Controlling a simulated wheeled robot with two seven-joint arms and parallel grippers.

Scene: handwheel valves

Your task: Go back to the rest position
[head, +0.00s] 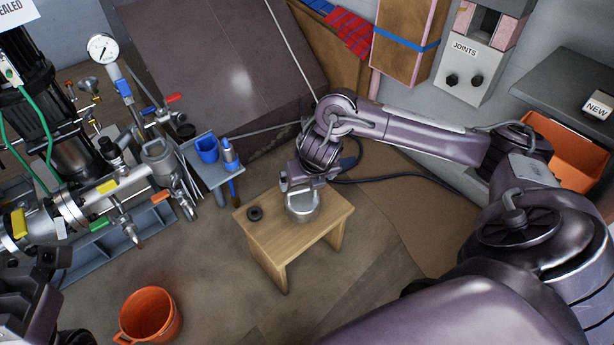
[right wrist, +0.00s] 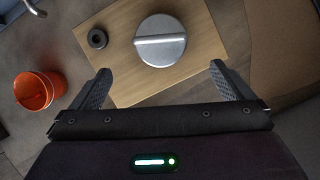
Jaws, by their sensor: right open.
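My right gripper (right wrist: 159,72) is open, with its two grey fingers wide apart and nothing between them. In the head view, my right gripper (head: 298,184) hangs over a small wooden stool (head: 280,240). A round grey metal piece with a raised bar across its top (head: 303,208) sits on the stool; it also shows in the right wrist view (right wrist: 160,42), ahead of the open fingers and apart from them. Dark parts at the lower left of the head view look like my left gripper (head: 35,300); the picture edge cuts them off and its fingers cannot be made out.
A small black ring (head: 255,213) lies on the stool. An orange bucket (head: 150,316) stands on the floor at front left. Pipework with a gauge (head: 102,47) and coloured handles fills the left. A blue-grey tray (head: 213,172) stands beside it. An orange bin (head: 568,150) is at right.

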